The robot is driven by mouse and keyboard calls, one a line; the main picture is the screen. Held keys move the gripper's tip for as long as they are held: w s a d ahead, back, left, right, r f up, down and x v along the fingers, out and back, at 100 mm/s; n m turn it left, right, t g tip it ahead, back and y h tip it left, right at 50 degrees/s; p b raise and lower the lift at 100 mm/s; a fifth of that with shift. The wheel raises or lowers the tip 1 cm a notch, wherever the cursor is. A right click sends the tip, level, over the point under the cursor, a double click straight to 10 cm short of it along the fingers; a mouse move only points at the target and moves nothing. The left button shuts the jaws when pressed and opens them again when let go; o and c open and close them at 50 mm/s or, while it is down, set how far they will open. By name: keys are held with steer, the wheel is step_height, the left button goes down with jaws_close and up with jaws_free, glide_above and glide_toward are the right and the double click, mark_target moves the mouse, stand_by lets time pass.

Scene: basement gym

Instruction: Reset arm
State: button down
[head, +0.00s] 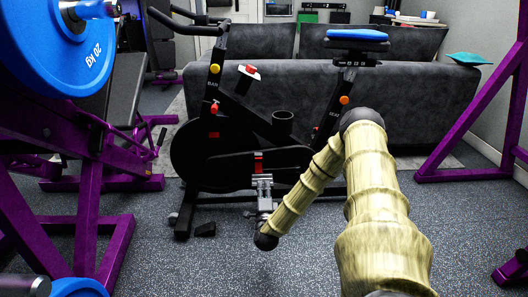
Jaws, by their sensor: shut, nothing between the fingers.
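My arm (378,215) rises from the lower right, bends at a dark elbow joint, and comes down to a dark wrist joint near the middle of the picture. My gripper (262,180) points up and away from that wrist, in front of the lower frame of the exercise bike (240,165). Its fingers are small in the picture and look closed, with nothing held. I cannot tell whether the gripper touches the bike or is only in front of it.
A purple weight rack (92,215) with a blue 20 kg plate (75,45) stands close on the left. A grey sofa (300,90) is behind the bike. Another purple frame (470,110) stands at right. Speckled floor (240,270) is open in front.

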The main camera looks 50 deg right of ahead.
steer(key=shift+s+a+f, duration=0.15)
steer(key=shift+s+a, duration=0.15)
steer(key=a+f+n+g+y+p, duration=0.1)
steer(key=a+f+n+y, duration=0.35)
steer(key=a, duration=0.65)
steer(key=a+f+n+g+y, duration=0.1)
steer(key=a+f+n+y, duration=0.35)
steer(key=a, duration=0.55)
steer(key=a+f+n+g+y+p, duration=0.1)
steer(key=a+f+n+y, duration=0.35)
steer(key=a, duration=0.65)
steer(key=s+a+f+n+g+y+p, duration=0.1)
steer(key=s+a+f+n+g, duration=0.2)
steer(key=s, duration=0.4)
steer(key=s+a+n+g+y, duration=0.1)
steer(key=s+a+n+g, duration=0.1)
steer(key=s+a+n, duration=0.4)
steer(key=s+a+f+n+g+p, duration=0.1)
steer(key=s+a+f+g, duration=0.2)
steer(key=s, duration=0.5)
steer(key=s+r+n+g, duration=0.3)
steer(key=s+n, duration=0.1)
steer(key=s, duration=0.7)
step_height(320, 180, up, 38)
steer(key=p, duration=3.8)
steer(key=shift+a+f, duration=0.15)
steer(key=shift+a, duration=0.3)
